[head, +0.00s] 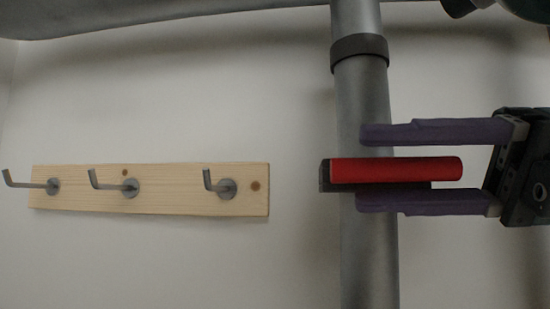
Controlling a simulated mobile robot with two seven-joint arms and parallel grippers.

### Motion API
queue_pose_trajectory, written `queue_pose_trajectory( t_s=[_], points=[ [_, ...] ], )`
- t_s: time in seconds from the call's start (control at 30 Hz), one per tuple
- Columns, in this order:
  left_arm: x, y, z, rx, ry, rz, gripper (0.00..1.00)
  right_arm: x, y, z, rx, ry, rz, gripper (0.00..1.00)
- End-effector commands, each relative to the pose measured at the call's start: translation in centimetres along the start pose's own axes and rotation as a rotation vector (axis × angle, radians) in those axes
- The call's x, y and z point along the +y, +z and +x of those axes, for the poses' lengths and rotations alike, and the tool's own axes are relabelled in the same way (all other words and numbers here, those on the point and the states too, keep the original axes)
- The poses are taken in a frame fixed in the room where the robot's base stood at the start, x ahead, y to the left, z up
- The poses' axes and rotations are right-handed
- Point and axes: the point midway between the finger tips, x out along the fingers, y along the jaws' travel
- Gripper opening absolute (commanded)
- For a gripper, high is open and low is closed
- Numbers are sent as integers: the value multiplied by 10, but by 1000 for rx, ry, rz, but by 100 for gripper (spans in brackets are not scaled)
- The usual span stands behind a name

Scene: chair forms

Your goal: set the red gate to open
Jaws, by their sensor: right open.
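The red gate (396,169) is a red bar-shaped handle with a dark backing. It lies level across a grey vertical pipe (365,100), its red end reaching to the right. My right gripper (361,168) comes in from the right, with one purple finger above the red handle and the other below it. The fingers are apart, and a gap shows between the upper finger and the handle. The lower finger is close under the dark backing; I cannot tell if it touches. My left gripper is not in view.
A wooden board (150,202) with three metal hooks is on the pale wall, left of the pipe. A collar (359,47) rings the pipe above the handle. A grey horizontal duct (150,16) runs along the top. Bare wall lies between board and pipe.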

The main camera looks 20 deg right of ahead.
Motion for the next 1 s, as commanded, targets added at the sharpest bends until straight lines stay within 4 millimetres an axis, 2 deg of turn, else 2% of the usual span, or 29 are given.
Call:
queue_pose_trajectory(
  t_s=[0.27,0.77,1.0],
  points=[
    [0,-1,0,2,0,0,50,0,0,2,1,0,0,53],
    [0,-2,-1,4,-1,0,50,0,0,2,0,0,0,0],
    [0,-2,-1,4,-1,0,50,0,0,2,0,0,0,0]
  ],
)
